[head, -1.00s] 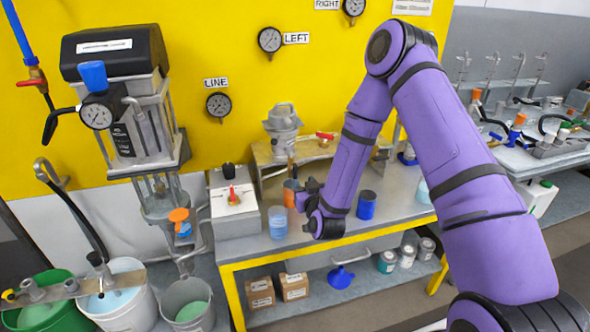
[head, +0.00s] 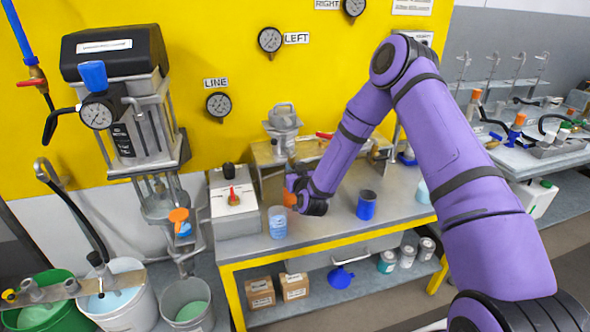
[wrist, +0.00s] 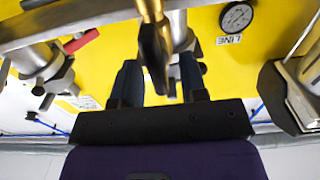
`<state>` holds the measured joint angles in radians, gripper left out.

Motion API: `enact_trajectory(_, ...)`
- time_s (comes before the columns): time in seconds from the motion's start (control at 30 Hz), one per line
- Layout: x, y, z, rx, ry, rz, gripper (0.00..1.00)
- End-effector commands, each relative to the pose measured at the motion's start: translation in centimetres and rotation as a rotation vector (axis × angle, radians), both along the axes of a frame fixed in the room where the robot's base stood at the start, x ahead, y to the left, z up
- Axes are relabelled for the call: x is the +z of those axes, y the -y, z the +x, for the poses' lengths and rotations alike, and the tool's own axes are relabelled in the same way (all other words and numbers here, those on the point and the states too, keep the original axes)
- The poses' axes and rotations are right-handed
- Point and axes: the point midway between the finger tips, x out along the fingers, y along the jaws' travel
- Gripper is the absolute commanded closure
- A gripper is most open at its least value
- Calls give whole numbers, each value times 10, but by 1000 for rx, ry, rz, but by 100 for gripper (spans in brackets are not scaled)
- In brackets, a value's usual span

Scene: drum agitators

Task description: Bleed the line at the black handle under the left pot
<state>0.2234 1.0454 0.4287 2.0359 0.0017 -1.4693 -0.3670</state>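The left pot (head: 283,122) is a metal vessel on the bench rack in the head view. Under it, in the wrist view, a brass valve carries the black handle (wrist: 153,55), which lies between the two dark fingers of my gripper (wrist: 159,80). The fingers are apart on both sides of the handle, with a visible gap each side; I cannot tell whether either touches it. In the head view my gripper (head: 294,182) is below the left pot, in front of an orange cup (head: 289,196) that it partly hides. The black handle cannot be made out there.
A clear blue cup (head: 277,222) and a dark blue cup (head: 366,205) stand on the bench (head: 335,222). A box with a red knob (head: 233,196) is at left. A red handle (wrist: 82,41) shows beside another pipe. The LINE gauge (wrist: 236,17) is on the yellow wall.

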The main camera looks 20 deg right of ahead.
Motion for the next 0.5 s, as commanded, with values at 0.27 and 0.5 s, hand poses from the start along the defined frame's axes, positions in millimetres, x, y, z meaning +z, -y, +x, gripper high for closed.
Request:
enact_trajectory(0.27, 0, 0, 2, 0, 0, 0, 61)
enact_trajectory(0.5, 0, 0, 2, 0, 0, 0, 100)
